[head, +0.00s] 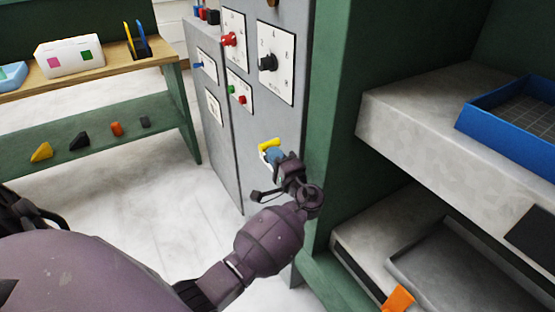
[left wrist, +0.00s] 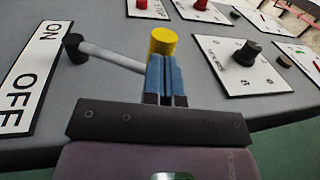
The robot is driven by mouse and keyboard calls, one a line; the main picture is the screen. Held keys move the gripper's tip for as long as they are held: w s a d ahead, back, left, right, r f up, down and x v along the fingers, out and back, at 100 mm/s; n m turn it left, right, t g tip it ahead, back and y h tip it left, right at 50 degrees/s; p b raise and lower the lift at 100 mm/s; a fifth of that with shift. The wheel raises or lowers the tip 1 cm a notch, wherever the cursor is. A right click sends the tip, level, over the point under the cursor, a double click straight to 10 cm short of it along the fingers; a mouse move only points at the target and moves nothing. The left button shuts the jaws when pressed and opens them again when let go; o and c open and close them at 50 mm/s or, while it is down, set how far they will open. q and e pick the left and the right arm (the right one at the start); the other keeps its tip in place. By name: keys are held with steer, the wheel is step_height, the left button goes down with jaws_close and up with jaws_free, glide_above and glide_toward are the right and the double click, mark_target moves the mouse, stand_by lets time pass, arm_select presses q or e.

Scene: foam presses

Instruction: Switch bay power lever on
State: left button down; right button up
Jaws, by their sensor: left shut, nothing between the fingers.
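The bay power lever is on the grey cabinet front. In the left wrist view it has a black pivot end, a grey rod (left wrist: 112,58) and a yellow grip (left wrist: 163,40). The yellow part also shows in the head view (head: 268,144). A white label (left wrist: 32,80) reading ON and OFF is left of the lever. My left gripper (head: 274,156) is shut and empty. Its blue fingertips (left wrist: 167,66) are right beside the yellow grip, overlapping the rod's end in the picture. I cannot tell whether they touch. My right gripper is not in view.
Above the lever, the cabinet (head: 233,165) carries a red knob (head: 229,39), a black knob (head: 267,63) and small buttons. A green rack with a blue tray (head: 510,108) stands close at right. A wooden-topped bench (head: 100,70) is at left. Floor between is clear.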

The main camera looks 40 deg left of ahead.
arm_select(q)
steer(key=shift+r, duration=0.1)
